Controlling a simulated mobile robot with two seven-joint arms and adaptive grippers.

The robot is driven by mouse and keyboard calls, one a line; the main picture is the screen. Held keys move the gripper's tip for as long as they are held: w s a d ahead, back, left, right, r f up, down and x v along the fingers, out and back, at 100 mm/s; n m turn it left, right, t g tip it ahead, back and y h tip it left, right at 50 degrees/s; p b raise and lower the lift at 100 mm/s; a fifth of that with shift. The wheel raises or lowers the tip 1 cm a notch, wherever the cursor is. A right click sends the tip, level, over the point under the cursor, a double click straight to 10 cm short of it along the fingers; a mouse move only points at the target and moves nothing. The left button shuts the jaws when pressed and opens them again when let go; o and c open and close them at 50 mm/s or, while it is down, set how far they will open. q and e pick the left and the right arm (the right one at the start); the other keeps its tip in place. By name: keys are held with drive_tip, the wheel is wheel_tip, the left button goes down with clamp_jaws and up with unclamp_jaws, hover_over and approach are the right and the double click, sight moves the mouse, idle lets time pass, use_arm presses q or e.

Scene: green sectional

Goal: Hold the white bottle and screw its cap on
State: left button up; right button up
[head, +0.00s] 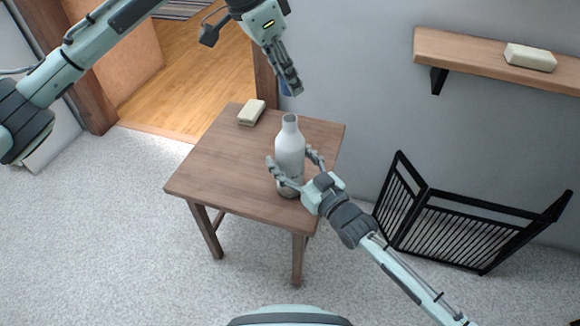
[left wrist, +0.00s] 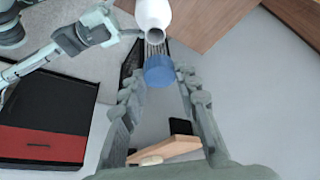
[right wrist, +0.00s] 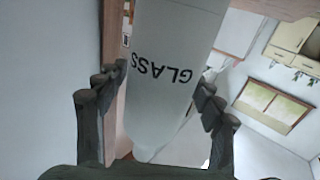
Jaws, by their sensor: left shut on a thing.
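The white bottle (head: 289,150) stands upright on the wooden table, its narrow neck bare. My right gripper (head: 297,164) has a finger on either side of its body. The bottle (right wrist: 170,70), lettered GLASS, fills the space between these fingers in the right wrist view; I cannot tell whether both press on it. My left gripper (head: 292,90) is above the bottle's mouth, shut on the blue cap (left wrist: 160,71). The cap is mostly hidden behind the fingers in the head view. In the left wrist view the bottle's open mouth (left wrist: 155,36) lies just beyond the cap, apart from it.
A cream block (head: 251,112) lies at the back left of the table (head: 215,160). A wall shelf (head: 480,62) with another pale block is at the upper right. A black folding gate (head: 460,225) stands on the carpet right of the table. The table's left part is clear.

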drive_tip(key=c, duration=1.4)
use_arm(q)
hover_over(291, 118)
drive_tip(key=shift+s+a+f, duration=0.1)
drive_tip(key=shift+a+f, duration=0.1)
drive_tip(key=shift+f, duration=1.05)
drive_tip(key=shift+s+a+f, duration=0.1)
drive_tip(key=shift+a+f, duration=0.1)
drive_tip(key=shift+f, duration=1.05)
use_arm(e)
drive_tip(key=shift+o, duration=0.2)
use_arm(q)
drive_tip(key=shift+f, duration=0.9)
drive_tip(key=shift+f, duration=0.55)
use_arm(e)
clamp_jaws()
